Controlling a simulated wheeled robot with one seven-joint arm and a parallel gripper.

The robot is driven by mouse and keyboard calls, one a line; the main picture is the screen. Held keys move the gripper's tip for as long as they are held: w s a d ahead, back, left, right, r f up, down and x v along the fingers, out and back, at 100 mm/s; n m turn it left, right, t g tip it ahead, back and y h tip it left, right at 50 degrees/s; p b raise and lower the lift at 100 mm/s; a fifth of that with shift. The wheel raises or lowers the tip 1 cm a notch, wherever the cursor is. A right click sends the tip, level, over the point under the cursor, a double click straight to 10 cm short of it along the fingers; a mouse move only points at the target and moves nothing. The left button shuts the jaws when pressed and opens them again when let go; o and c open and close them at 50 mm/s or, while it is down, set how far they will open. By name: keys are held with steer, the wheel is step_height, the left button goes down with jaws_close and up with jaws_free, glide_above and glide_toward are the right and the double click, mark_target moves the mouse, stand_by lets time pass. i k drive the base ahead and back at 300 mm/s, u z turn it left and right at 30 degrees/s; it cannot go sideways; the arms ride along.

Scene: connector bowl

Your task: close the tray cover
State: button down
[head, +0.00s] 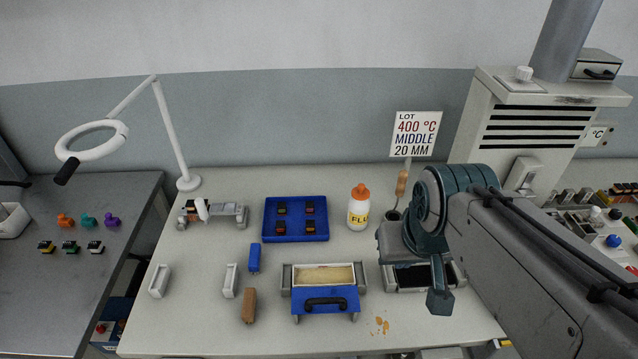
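A small pale tray (287,280) with a tan inside stands at the front middle of the light table in the head view. Its blue cover (342,293) with a black handle lies open on its front side, and the tan inside is uncovered. A second tray (391,284) with a dark inside stands to the right, partly hidden by my arm; I see no cover on it. My gripper (440,300) points down over this right tray, to the right of the blue cover and apart from it. Its finger opening is not clear from this side.
A blue parts tray (296,237), a bottle with an orange cap (358,208) and a sign (414,134) stand behind. A blue block (254,257), a brown block (249,305) and white holders (230,281) lie left. Orange crumbs (380,325) lie right of the cover.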

mark_target(315, 300)
steer(key=u, duration=0.05)
steer(key=k, duration=0.9)
steer(key=z, duration=0.55)
steer(key=i, duration=0.4)
steer(key=u, duration=0.05)
